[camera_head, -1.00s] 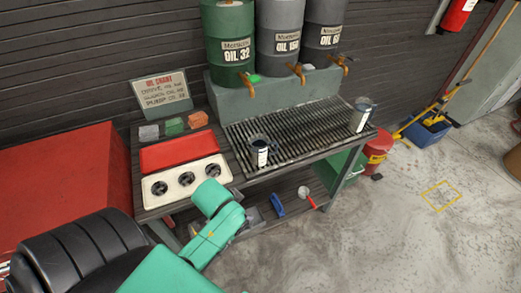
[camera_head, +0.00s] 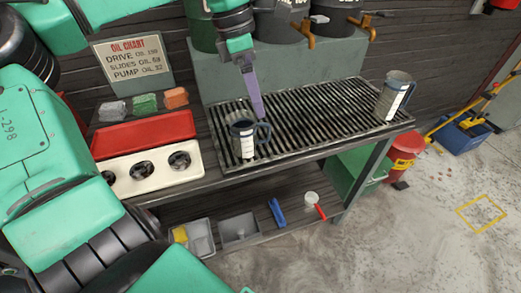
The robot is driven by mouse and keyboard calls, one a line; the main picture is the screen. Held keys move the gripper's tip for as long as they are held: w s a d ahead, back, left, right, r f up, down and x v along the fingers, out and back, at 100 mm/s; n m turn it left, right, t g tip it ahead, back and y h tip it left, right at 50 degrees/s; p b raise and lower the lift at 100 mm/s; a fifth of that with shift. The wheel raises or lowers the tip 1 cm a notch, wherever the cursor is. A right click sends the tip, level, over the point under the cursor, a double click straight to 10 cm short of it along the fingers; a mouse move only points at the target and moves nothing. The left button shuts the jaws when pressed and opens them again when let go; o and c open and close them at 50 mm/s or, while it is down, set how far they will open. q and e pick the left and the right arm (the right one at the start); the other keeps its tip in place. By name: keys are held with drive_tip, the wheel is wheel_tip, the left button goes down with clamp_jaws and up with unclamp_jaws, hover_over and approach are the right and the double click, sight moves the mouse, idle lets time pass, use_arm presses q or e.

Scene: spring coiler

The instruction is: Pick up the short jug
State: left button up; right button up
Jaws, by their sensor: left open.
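The short jug (camera_head: 243,142), dark with a white label and a handle on its right, stands upright on the black drip grate (camera_head: 308,112) near its front left. A second jug (camera_head: 395,95), grey and taller-looking with a white label, stands upright at the grate's right end. My left gripper (camera_head: 257,112) points down just behind the short jug, close above its handle. It is open and empty; its fingers overlap in this view, so the gap between them is hidden. I cannot tell whether a finger touches the handle. My right gripper is not in view.
Oil drums with brass taps (camera_head: 308,38) stand on a grey block behind the grate. A red tray (camera_head: 145,133) and a white panel with round holes (camera_head: 150,168) lie left of the grate. The lower shelf holds bins and a blue tool (camera_head: 276,212).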

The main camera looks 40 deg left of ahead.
use_arm(q)
drive_tip(key=s+a+g+y, duration=0.1)
drive_tip(key=y, duration=0.1)
drive_tip(key=b, duration=0.1)
hover_over(244, 138)
drive_tip(key=w+a, duration=0.2)
drive_tip(key=shift+m, duration=0.3)
drive_tip(key=f, duration=0.5)
drive_tip(key=shift+s+d, duration=0.1)
drive_tip(key=shift+s, duration=0.1)
drive_tip(key=f, duration=0.8)
drive_tip(key=shift+w, duration=0.4)
drive_tip(key=c, duration=1.4)
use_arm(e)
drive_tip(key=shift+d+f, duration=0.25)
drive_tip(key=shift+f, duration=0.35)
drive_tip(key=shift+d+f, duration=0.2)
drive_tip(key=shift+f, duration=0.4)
